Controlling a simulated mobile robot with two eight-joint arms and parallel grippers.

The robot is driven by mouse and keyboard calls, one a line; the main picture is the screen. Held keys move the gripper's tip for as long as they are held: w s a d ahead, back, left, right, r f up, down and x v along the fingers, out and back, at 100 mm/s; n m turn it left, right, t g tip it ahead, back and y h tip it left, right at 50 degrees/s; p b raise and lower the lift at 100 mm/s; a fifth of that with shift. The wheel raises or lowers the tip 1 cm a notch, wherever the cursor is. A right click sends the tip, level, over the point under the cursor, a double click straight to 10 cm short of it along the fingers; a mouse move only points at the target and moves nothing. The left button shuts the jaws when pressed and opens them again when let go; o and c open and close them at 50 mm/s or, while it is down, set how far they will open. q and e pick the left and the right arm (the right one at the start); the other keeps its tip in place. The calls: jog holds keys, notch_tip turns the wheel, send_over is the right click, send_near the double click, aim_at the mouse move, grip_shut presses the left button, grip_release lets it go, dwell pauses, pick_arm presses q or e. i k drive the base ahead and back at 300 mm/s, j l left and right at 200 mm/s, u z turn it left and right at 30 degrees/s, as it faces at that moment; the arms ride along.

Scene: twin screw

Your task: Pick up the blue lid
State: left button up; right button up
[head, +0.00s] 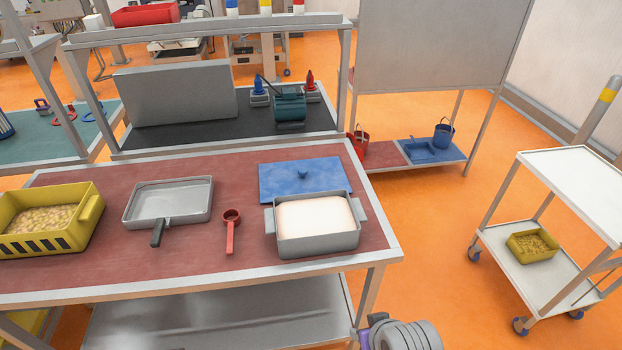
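The blue lid (285,182) lies flat on the red-brown tabletop (130,266), behind the grey pot (318,247). It is rectangular with a small round knob (303,174) in its middle. The pot's rear edge hides part of the lid's front side. The pot is open, has two side handles and is filled with something pale. Neither my left nor my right gripper is in view. A grey rounded part at the bottom edge, right of the table, looks like part of my arm.
A red ladle (231,235) lies left of the pot. Farther left are a grey square pan (169,203) and a yellow crate (50,222) of pale pieces. A raised rear bench (215,135) stands behind the table. A white cart (565,190) stands right; orange floor lies between.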

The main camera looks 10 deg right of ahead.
aim_at(294, 177)
jog(key=z, duration=0.4)
jog(key=i+l+z, duration=0.1)
jog(key=l+z, duration=0.2)
jog(key=i+l+z, duration=0.15)
jog(key=l+z, duration=0.2)
jog(key=i+l+z, duration=0.3)
jog(key=l, duration=0.15)
jog(key=i+l+z, duration=0.15)
jog(key=l+z, duration=0.15)
jog(key=i+l+u, duration=0.1)
jog(key=i+u, duration=0.15)
jog(key=i, duration=0.15)
jog(key=i+l+u, duration=0.25)
jog(key=i, duration=0.15)
jog(key=i+l+u, duration=0.25)
jog(key=i, duration=0.15)
jog(key=i+j+u, duration=0.1)
jog(key=u, duration=0.3)
jog(key=i+u, duration=0.5)
jog(key=u, duration=0.3)
jog(key=i+l+u, duration=0.15)
jog(key=u, duration=0.25)
jog(key=i+l+u, duration=0.1)
jog(key=i+u, duration=0.2)
jog(key=i+l+u, duration=0.1)
jog(key=i+u, duration=0.2)
jog(key=k, duration=0.05)
